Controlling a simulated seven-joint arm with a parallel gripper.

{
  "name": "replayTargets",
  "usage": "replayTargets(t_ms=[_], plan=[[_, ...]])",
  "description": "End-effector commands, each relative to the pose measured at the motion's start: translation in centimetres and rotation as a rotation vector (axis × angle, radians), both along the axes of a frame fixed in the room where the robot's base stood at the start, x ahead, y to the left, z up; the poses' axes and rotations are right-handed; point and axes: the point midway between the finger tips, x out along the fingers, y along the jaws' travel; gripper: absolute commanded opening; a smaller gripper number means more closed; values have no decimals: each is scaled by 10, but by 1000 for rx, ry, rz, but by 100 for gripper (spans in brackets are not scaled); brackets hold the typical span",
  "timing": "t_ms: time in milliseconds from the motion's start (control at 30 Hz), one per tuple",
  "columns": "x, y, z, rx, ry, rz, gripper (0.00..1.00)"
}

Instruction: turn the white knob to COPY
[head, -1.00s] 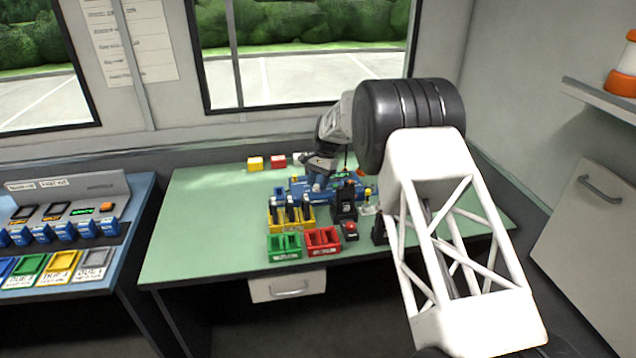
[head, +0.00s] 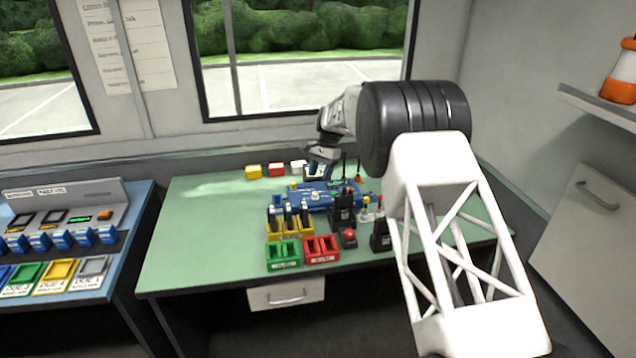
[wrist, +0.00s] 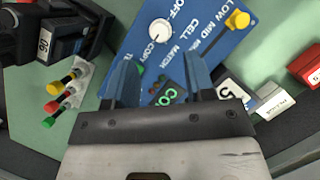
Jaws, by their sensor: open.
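The white knob (wrist: 160,31) sits on the blue panel (wrist: 215,40) at the top of the wrist view, with OFF and COPY lettering close by. Which mark its pointer faces is too small to tell. The blue panel also shows in the head view (head: 318,197) on the green table. My gripper (wrist: 160,66) is open, its two blue fingers apart with nothing between them. The knob lies beyond the fingertips and is not touched. In the head view my gripper (head: 318,172) is above the panel's back part, and the knob cannot be made out there.
Yellow, red and green capped posts (wrist: 62,100) stand at the left. Green (head: 283,254) and red (head: 321,249) holders sit at the table's front. The table's left side is clear.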

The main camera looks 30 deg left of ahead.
Motion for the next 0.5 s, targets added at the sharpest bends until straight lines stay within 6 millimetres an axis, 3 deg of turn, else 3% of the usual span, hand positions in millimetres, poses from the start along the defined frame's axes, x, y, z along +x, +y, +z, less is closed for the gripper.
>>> replayTargets(t_ms=[200, 500], plan=[[6, 0, 13, -1, 0, 0, 49], [6, 0, 15, -1, 1, 0, 49]])
